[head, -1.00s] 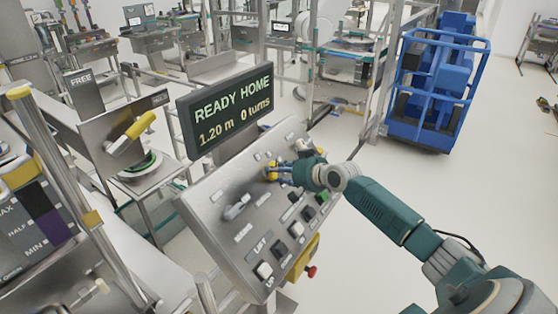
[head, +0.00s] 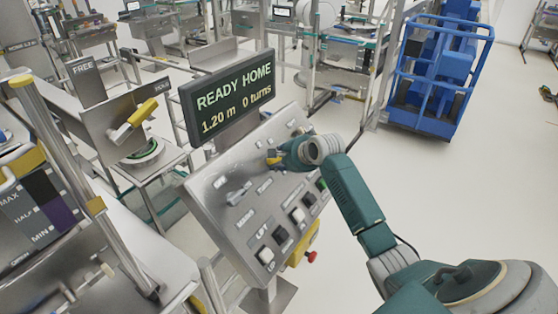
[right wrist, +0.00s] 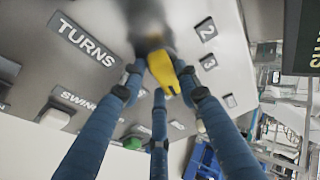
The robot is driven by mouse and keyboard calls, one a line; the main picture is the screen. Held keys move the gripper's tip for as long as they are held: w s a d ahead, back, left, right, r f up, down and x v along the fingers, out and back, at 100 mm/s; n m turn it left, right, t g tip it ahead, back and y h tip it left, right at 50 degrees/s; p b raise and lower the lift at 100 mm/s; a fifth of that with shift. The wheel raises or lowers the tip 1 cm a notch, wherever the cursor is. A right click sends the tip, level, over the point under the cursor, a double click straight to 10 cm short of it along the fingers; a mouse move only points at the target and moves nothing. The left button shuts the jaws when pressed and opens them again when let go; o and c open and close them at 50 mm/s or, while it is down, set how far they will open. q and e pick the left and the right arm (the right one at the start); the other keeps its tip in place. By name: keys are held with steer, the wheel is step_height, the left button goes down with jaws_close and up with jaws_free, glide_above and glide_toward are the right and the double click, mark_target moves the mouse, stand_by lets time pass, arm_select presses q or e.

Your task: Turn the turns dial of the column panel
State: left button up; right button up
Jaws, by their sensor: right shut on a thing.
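The turns dial with its yellow pointer (right wrist: 163,72) is on the grey column panel (head: 208,190), beside the TURNS label (right wrist: 83,41) and the 2 and 3 marks. My right gripper (right wrist: 160,95) has its blue fingers closed around the dial in the right wrist view. In the head view, my right gripper (head: 287,155) covers most of the dial and only a bit of yellow shows. The display (head: 233,96) above the panel reads READY HOME, 1.20 m, 0 turns. My left gripper is not in view.
Another dial (head: 232,193) and several push buttons sit lower on the panel. A red knob (head: 311,257) sticks out below it. A stand with a yellow handle (head: 142,112) is at the left. A blue cage (head: 435,80) stands behind on open floor.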

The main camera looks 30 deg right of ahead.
steer(key=shift+w+d+r+m+g, duration=0.1)
steer(key=shift+d+r+m+g, duration=0.15)
steer(key=shift+m, duration=0.7)
steer(key=shift+w+d+r+m+g, duration=0.15)
steer(key=shift+r+m, duration=0.15)
steer(key=shift+m, duration=0.65)
steer(key=shift+c, duration=0.2)
steer(key=shift+s+a, duration=0.1)
steer(key=shift+s, duration=0.05)
steer(key=o, duration=1.1)
steer(key=shift+f, duration=0.1)
steer(key=shift+d+f, duration=0.15)
steer(key=shift+d, duration=0.05)
steer(key=shift+s, duration=0.1)
steer(key=shift+a+f, duration=0.15)
steer(key=shift+a, duration=0.1)
steer(key=shift+s, duration=0.1)
steer(key=v, duration=1.2)
